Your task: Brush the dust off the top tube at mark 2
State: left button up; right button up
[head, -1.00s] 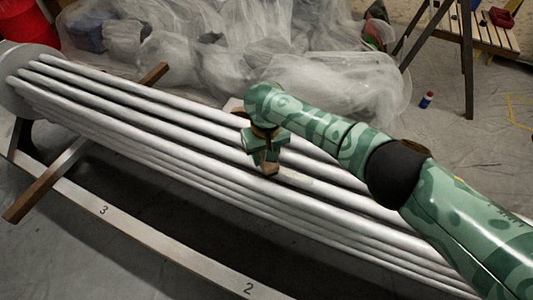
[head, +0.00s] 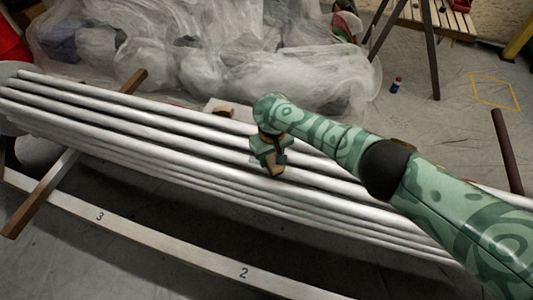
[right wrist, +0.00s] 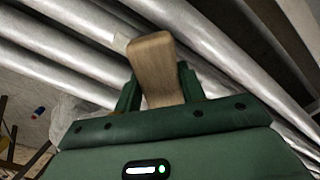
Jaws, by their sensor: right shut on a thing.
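Several long pale grey tubes (head: 130,118) lie side by side in a sloping bundle, and they also show in the right wrist view (right wrist: 215,50). I cannot pick out dust on them. A white rail in front bears mark 2 (head: 243,272) and mark 3 (head: 99,216). My right gripper (head: 270,158) is over the tubes, shut on a wooden piece, seemingly the brush (right wrist: 153,62). Its wooden end points at the tubes; bristles are not visible, and I cannot tell whether it touches. My left gripper is not in view.
A brown crossbar (head: 45,193) holds the tubes at the left. Translucent plastic sheeting (head: 250,70) covers a heap behind. A small blue and white can (head: 396,85) stands on the floor near a slatted wooden bench (head: 440,22). A dark post (head: 507,150) rises at the right.

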jog(key=shift+s+d+r+p, duration=0.1)
jog(key=shift+s+d+p, duration=0.2)
jog(key=shift+d+p, duration=0.35)
jog(key=shift+s+d+p, duration=0.3)
jog(key=shift+d+p, duration=0.1)
jog(key=shift+d, duration=0.35)
jog(key=shift+s+d+f, duration=0.2)
jog(key=shift+d+f, duration=0.05)
jog(key=shift+d, duration=0.1)
jog(key=d+p, duration=0.1)
jog(key=s+d+p, duration=0.1)
jog(key=shift+d+r, duration=0.2)
jog(key=shift+d, duration=0.1)
jog(key=shift+s+d+p, duration=0.15)
jog(key=shift+d+p, duration=0.15)
jog(key=shift+d+f, duration=0.1)
jog(key=shift+f, duration=0.1)
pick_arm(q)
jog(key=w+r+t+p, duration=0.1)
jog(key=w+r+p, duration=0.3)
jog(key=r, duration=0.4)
pick_arm(e)
notch_tip(320, 180, up, 6)
jog(key=shift+r, duration=0.15)
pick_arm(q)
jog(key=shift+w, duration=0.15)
